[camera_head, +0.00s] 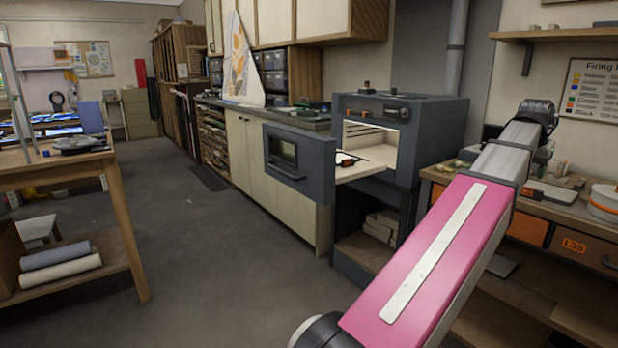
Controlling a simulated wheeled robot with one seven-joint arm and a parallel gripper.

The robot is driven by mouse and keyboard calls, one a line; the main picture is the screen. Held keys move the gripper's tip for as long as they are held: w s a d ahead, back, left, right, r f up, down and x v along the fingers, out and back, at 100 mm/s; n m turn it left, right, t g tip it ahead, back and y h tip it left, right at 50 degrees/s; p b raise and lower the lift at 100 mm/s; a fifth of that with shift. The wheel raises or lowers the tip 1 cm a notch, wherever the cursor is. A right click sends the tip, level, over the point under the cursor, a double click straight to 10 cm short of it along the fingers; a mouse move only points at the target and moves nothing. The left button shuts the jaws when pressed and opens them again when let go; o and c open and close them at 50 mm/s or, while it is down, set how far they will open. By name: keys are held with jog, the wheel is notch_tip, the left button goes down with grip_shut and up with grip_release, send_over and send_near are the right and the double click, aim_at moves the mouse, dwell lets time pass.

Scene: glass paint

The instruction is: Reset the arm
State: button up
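My arm, pink with a pale stripe and a grey end section, reaches from the bottom of the head view up to the right. A dark joint shows at its far end, in front of the right-hand workbench. My gripper is not visible in this view, so I cannot see its fingers or whether it holds anything.
A dark kiln (430,118) stands open, its door (298,160) swung out left and a shelf (372,166) extending forward. The right workbench (545,207) is close to my arm. A wooden table (122,215) stands left. The grey floor (205,265) between is clear.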

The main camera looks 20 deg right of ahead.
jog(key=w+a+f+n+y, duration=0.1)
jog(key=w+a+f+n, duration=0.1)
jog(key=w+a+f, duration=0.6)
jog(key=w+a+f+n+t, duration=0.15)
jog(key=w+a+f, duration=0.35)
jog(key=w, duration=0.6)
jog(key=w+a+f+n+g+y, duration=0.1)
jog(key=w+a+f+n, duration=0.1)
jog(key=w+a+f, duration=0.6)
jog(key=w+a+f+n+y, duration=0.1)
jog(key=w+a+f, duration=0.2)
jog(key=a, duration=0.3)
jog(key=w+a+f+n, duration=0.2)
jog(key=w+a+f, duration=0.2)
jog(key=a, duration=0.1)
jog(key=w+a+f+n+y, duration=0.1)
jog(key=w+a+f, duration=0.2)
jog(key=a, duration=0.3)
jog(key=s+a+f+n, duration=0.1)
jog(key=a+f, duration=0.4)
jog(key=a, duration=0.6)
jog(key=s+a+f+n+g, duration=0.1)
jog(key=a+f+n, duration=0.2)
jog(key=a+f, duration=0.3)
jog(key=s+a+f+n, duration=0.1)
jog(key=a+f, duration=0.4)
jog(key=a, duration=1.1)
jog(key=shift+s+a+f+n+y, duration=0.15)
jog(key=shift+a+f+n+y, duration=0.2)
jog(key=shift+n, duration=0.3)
